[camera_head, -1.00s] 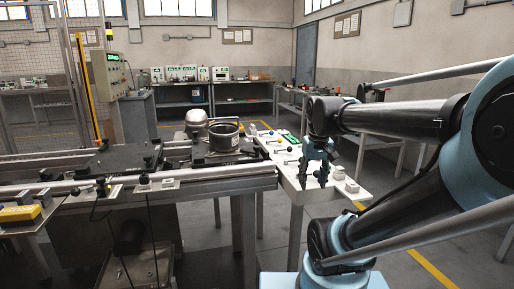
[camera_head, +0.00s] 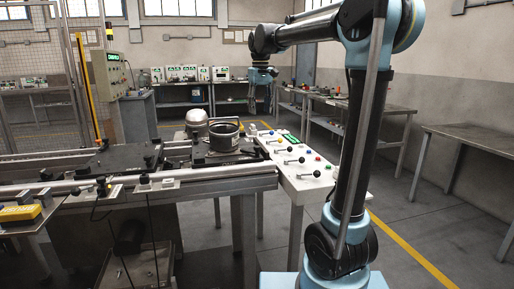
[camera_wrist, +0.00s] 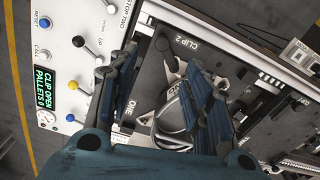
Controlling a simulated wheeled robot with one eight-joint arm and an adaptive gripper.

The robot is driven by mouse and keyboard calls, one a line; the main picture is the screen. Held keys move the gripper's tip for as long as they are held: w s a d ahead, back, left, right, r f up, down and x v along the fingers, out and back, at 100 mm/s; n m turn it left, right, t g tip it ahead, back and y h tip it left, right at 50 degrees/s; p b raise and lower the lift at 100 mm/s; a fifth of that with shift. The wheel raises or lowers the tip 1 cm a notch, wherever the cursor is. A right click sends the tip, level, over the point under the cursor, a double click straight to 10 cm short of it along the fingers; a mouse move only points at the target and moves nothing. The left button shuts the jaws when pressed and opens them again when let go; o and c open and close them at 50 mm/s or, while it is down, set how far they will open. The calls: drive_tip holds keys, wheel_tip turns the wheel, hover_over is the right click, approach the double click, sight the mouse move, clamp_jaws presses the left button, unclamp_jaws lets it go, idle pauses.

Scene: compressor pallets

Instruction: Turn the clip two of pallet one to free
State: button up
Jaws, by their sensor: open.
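Clip two of pallet one shows in the wrist view as a dark knob-ended lever (camera_wrist: 172,62) beside the printed label "CLIP 2". Pallet one (camera_wrist: 150,82) is a dark plate with the word "ONE" near its edge. In the head view, a dark pallet (camera_head: 205,160) carries a black round housing (camera_head: 223,140). My gripper (camera_wrist: 162,62) is open, pointing down above the pallet, with the clip lever seen between its fingers. Nothing is held. In the head view my gripper (camera_head: 261,109) hangs well above the panel and pallet edge. Contact with the clip is not visible.
A white control panel (camera_head: 314,187) with several ball-topped levers, coloured buttons and a green display stands right of the pallet. The display (camera_wrist: 45,94) reads "CLIP OPEN" and "PALLETS". A silver dome (camera_head: 197,119) stands behind the housing. Conveyor rails (camera_head: 215,177) run along the front.

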drive_tip(key=f, duration=1.1)
drive_tip(key=w+a+f, duration=0.1)
drive_tip(key=f, duration=0.5)
drive_tip(key=shift+a, duration=0.1)
drive_tip(key=shift+c, duration=0.5)
clamp_jaws()
